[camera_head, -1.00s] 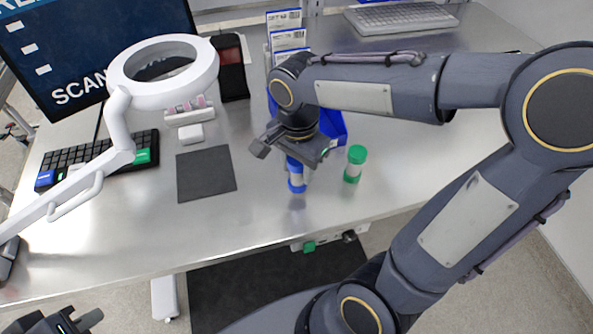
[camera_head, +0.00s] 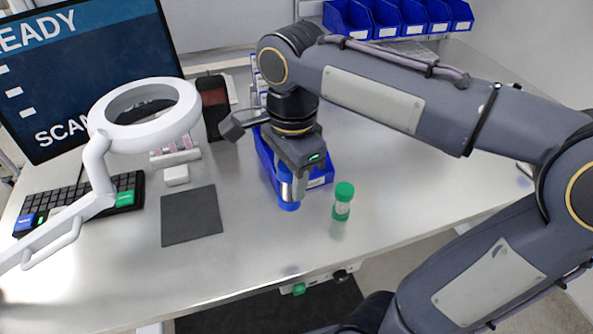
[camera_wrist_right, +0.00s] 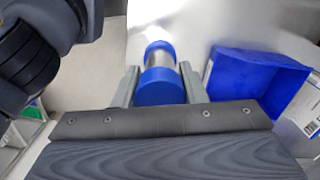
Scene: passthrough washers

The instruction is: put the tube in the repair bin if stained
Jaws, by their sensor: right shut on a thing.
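A tube with blue caps (camera_head: 289,205) is between the fingers of my right gripper (camera_head: 289,187), which is shut on it. The tube is roughly upright above the table, in front of a blue bin. In the right wrist view the tube (camera_wrist_right: 158,55) lies between the two fingers (camera_wrist_right: 159,84), with a blue cap at each end. Most of its body is hidden, and I cannot tell whether it is stained. A second tube with a green cap (camera_head: 343,200) stands upright to the right. No bin shows a readable repair label. My left gripper is out of view.
The blue bin (camera_head: 319,182) is close behind the gripper and also shows in the right wrist view (camera_wrist_right: 246,75). Several blue bins (camera_head: 385,20) stand at the back. A dark mat (camera_head: 191,216), magnifier lamp (camera_head: 145,113), keyboard (camera_head: 126,186) and monitor are left.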

